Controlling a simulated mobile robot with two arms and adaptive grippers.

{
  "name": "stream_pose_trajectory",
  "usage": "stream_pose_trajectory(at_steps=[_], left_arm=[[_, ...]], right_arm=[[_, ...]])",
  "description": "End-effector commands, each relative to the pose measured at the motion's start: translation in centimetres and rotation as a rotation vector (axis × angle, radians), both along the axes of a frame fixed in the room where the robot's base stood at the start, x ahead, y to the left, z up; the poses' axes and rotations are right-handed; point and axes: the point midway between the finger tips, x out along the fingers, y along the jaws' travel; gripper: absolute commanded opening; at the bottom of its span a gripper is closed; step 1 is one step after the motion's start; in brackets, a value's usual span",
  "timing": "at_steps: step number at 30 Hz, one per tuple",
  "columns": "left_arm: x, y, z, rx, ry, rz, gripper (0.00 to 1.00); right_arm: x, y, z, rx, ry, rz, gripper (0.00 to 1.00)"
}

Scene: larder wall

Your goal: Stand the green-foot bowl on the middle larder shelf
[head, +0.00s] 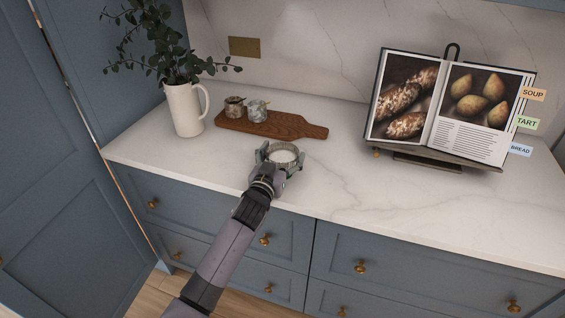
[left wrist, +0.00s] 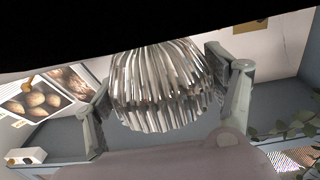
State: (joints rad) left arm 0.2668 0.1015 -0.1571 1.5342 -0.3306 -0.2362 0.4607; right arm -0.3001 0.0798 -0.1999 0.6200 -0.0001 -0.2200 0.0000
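A ribbed, pale grey bowl (head: 284,155) shows near the counter's front edge in the head view. My left gripper (head: 280,158) has a finger on either side of it, and both appear to press against its wall. In the left wrist view the bowl's fluted side (left wrist: 160,90) fills the space between the two fingers (left wrist: 165,95). No green foot shows on the bowl in either view. I cannot tell whether the bowl touches the counter or hangs just above it. My right gripper is not in view. No larder shelf shows in the head view.
A wooden board (head: 290,127) with two small jars (head: 257,111) lies behind the bowl. A white jug of leaves (head: 185,108) stands at left. An open cookbook on a stand (head: 440,105) is at right. The counter (head: 370,210) is clear at front right.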

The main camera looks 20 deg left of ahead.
Motion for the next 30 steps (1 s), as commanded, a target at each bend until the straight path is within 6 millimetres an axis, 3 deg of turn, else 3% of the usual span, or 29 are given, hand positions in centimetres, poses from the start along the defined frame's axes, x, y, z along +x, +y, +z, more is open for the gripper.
stream_pose_trajectory(at_steps=[19, 26, 30], left_arm=[[0.0, 0.0, 0.2, 0.0, -0.003, 0.0, 0.32], [0.0, 0.0, 0.5, 0.0, -0.004, 0.0, 0.32], [0.0, 0.0, 1.8, 0.001, -0.007, 0.0, 0.32]], right_arm=[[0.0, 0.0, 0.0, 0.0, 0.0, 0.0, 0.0], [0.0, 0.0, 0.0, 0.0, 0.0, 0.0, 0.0], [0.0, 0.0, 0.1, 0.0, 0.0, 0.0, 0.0]])
